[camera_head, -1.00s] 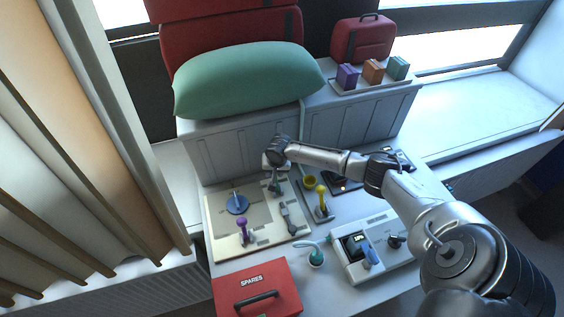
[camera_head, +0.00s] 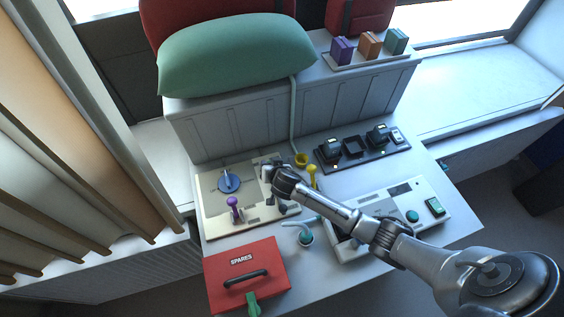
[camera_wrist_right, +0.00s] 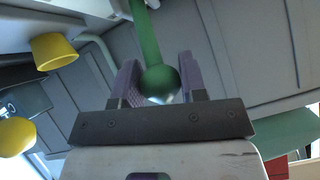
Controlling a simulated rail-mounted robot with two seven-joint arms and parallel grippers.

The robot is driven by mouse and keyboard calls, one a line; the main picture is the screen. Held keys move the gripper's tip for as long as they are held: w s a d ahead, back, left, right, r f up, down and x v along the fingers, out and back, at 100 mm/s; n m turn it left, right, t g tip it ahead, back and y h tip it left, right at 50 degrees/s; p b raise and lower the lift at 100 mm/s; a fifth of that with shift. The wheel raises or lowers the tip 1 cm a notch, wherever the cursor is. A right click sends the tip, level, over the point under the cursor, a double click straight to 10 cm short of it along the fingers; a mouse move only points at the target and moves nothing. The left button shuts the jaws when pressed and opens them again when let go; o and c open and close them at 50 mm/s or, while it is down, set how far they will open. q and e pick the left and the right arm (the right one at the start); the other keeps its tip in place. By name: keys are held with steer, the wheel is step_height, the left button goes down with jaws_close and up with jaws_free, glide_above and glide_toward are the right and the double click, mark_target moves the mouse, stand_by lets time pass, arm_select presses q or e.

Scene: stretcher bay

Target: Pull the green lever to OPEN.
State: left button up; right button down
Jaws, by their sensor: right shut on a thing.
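The green lever (camera_wrist_right: 150,45) shows in the right wrist view as a green rod with a round knob (camera_wrist_right: 159,82). The knob lies between the two purple-padded fingers of my right gripper (camera_wrist_right: 160,86), which is shut on it. In the head view my right gripper (camera_head: 268,172) is over the back right part of a cream panel (camera_head: 212,221) and hides most of the lever. No OPEN marking can be read. My left gripper is in neither view.
A purple lever (camera_head: 233,203) and a blue dial (camera_head: 228,182) are on the same panel. A yellow lever (camera_head: 312,170) and yellow cup (camera_head: 301,159) stand close to the right. A red SPARES case (camera_head: 235,262) lies in front; a control box (camera_head: 385,203) lies right.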

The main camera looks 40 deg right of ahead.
steer(key=shift+s+a+f, duration=0.1)
steer(key=shift+s+f, duration=0.05)
steer(key=shift+f, duration=0.05)
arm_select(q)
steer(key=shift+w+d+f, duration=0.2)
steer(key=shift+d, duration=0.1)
arm_select(e)
steer(key=shift+s, duration=0.1)
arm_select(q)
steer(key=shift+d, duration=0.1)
arm_select(e)
steer(key=shift+s+f, duration=0.15)
steer(key=shift+f, duration=0.05)
